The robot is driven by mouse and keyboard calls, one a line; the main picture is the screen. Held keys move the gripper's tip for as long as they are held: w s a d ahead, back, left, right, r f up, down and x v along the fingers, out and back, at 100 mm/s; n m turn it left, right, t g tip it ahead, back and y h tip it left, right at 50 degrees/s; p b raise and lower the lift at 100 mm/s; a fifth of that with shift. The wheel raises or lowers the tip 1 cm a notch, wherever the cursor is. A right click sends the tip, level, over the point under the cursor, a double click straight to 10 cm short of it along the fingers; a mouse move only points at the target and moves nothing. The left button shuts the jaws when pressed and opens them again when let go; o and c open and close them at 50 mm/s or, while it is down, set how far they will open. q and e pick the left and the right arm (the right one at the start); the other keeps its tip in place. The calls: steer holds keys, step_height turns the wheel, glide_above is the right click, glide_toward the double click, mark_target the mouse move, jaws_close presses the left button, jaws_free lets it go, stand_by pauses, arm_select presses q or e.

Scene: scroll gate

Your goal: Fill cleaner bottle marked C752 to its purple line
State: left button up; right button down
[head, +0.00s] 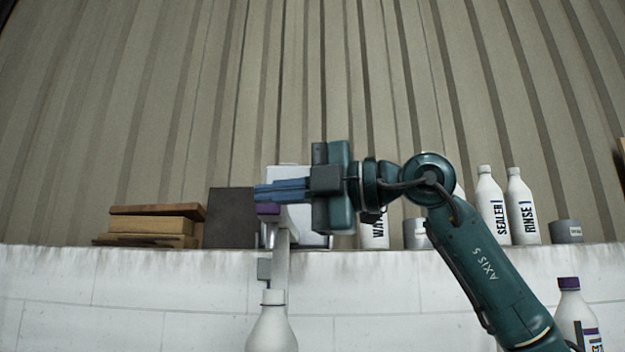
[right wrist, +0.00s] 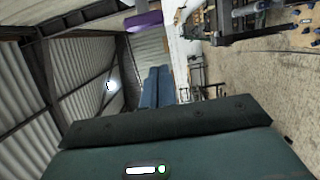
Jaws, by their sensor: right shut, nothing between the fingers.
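My right gripper (head: 258,192) reaches in from the right with its blue fingers shut and empty. In the right wrist view its fingers (right wrist: 157,72) lie close together. A white bottle (head: 272,328) stands below the dispenser's spout (head: 265,270). Its lower part is cut off, and no C752 mark or purple line shows. My left gripper is not in view.
A purple-capped bottle (head: 569,300) stands at lower right, its label partly cut off. On the ledge (head: 130,258) are stacked boards (head: 150,226), a dark block (head: 229,218), a SEALER bottle (head: 491,208), a RINSE bottle (head: 521,208) and grey cans (head: 567,231). My right arm hides part of the ledge.

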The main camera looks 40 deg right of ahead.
arm_select(q)
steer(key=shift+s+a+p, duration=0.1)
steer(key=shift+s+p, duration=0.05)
steer(key=shift+p, duration=0.2)
arm_select(e)
steer(key=w+d, duration=0.2)
steer(key=shift+w+d, duration=0.25)
steer(key=shift+w, duration=0.1)
arm_select(q)
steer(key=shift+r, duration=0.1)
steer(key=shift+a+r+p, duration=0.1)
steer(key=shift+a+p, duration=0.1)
steer(key=shift+p, duration=0.15)
arm_select(e)
steer(key=shift+w+d+r, duration=0.1)
steer(key=shift+w+d, duration=0.5)
steer(key=shift+w, duration=0.05)
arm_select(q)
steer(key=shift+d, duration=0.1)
